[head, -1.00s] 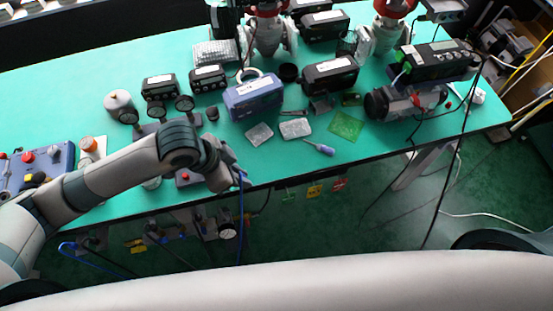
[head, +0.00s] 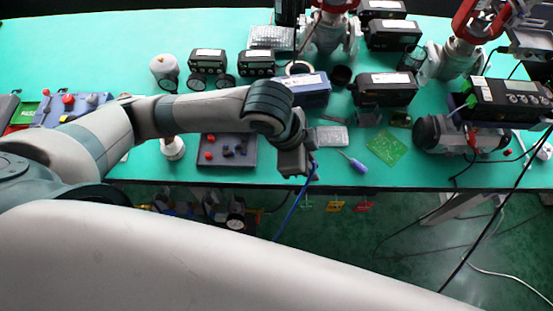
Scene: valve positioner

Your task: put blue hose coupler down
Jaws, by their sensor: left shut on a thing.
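My left gripper (head: 296,167) is over the front edge of the green table (head: 420,178), seen from above and behind. It is shut on the blue hose coupler, which is mostly hidden by the gripper. The blue hose (head: 296,212) shows at the gripper's right side and hangs down in front of the table edge. My right gripper is out of view.
A dark tray (head: 245,158) with small red and blue parts lies left of the gripper. A purple-handled screwdriver (head: 357,165) and a green circuit board (head: 387,148) lie to the right. Coloured tags (head: 335,206) hang below the edge. Several boxes and valves stand behind.

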